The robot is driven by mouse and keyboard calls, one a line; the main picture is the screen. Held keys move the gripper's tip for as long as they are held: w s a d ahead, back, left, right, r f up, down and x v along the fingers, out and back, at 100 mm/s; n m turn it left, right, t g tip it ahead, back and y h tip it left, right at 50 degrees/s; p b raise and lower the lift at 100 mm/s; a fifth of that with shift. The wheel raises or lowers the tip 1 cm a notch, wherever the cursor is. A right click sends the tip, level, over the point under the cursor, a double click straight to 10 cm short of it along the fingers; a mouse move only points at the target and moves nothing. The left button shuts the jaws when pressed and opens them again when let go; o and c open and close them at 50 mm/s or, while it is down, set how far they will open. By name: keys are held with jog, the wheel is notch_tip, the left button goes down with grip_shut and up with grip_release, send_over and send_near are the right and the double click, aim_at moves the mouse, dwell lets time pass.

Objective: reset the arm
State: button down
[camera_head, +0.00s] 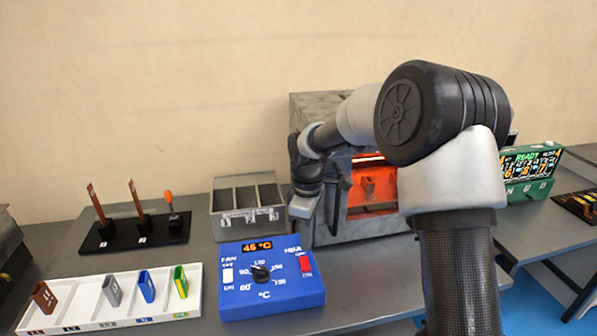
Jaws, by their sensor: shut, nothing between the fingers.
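My arm rises at the right of the head view and reaches left and back across the table. My gripper (304,218) points down behind the blue control box (272,300), in front of the grey furnace-like machine (318,108). It is shut and empty. Its fingertips are small here and partly hard to make out. The machine's opening (372,187) glows orange and is partly hidden by my arm. The blue box has a black dial and a display reading 45 °C.
A grey divided bin (248,227) stands left of the gripper. A black stand (135,238) holds upright tools. A white tray (105,318) holds several coloured pieces. A green panel reading READY (533,166) stands at the right. Bare table (190,262) shows between the tray and stand.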

jog(key=s+d+r+m+t+p, duration=0.1)
jog(key=s+d+r+m, duration=0.2)
jog(key=s+r, duration=0.35)
jog(key=s+d+r+m+t+p, duration=0.1)
jog(key=s+d+r+m, duration=0.25)
jog(key=r, duration=0.65)
jog(key=s+d+r+m+t, duration=0.1)
jog(key=s+m, duration=0.1)
jog(key=s, duration=0.4)
jog(key=s+d+r+m+t, duration=0.1)
jog(key=s+d+r+m, duration=0.1)
jog(key=s, duration=0.3)
jog(key=s+d+r+m+t+p, duration=0.1)
jog(key=s+r+m, duration=0.1)
jog(key=s, duration=0.4)
jog(key=shift+s+d+r+m+t, duration=0.25)
jog(key=shift+s+m+t, duration=0.1)
jog(key=shift+m, duration=0.5)
